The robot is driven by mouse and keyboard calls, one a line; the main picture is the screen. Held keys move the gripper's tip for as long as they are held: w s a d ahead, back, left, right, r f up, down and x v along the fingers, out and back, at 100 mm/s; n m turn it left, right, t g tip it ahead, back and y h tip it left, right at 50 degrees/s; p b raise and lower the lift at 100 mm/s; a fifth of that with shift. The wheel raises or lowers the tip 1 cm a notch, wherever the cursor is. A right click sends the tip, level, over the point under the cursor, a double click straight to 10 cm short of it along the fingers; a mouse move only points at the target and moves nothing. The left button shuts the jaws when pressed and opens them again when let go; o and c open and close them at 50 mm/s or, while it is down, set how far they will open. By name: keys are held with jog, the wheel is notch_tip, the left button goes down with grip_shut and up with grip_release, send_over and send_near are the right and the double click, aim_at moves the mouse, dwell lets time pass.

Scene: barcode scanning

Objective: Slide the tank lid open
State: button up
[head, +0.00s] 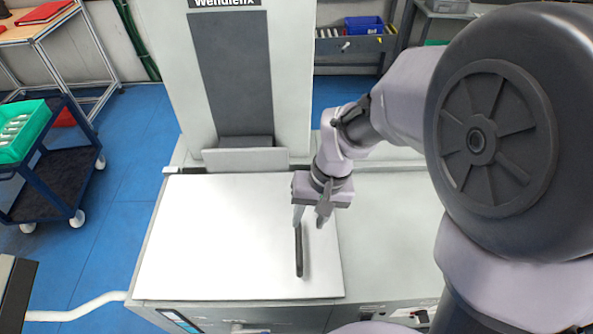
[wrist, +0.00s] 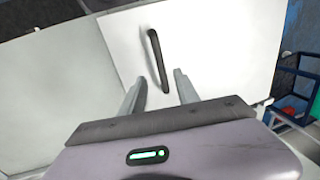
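The tank lid (head: 215,235) is a flat white panel on top of the machine, covering the left part of its top. It also shows in the wrist view (wrist: 215,50). A dark bar handle (head: 299,250) stands near the lid's right edge; in the wrist view the handle (wrist: 158,60) lies just beyond the fingertips. My gripper (head: 309,222) is open above the lid, at the handle's far end. In the wrist view the two fingers (wrist: 160,78) are spread with the handle's near end roughly between their tips. I cannot tell whether they touch it.
The machine's tall back panel (head: 160,50) rises behind the lid. A pale flat top (head: 390,235) lies right of the lid. A dark cart (head: 55,175) with a green bin (head: 25,130) stands left on the blue floor. A white hose (head: 75,312) runs at lower left.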

aim_at(299, 241)
jog(key=f+b, duration=0.1)
jog(key=f, duration=0.2)
jog(key=a+f+b, duration=0.1)
jog(key=f, duration=0.5)
jog(key=shift+a+b, duration=0.4)
jog(key=shift+c, duration=0.2)
grip_shut()
dwell(0.5)
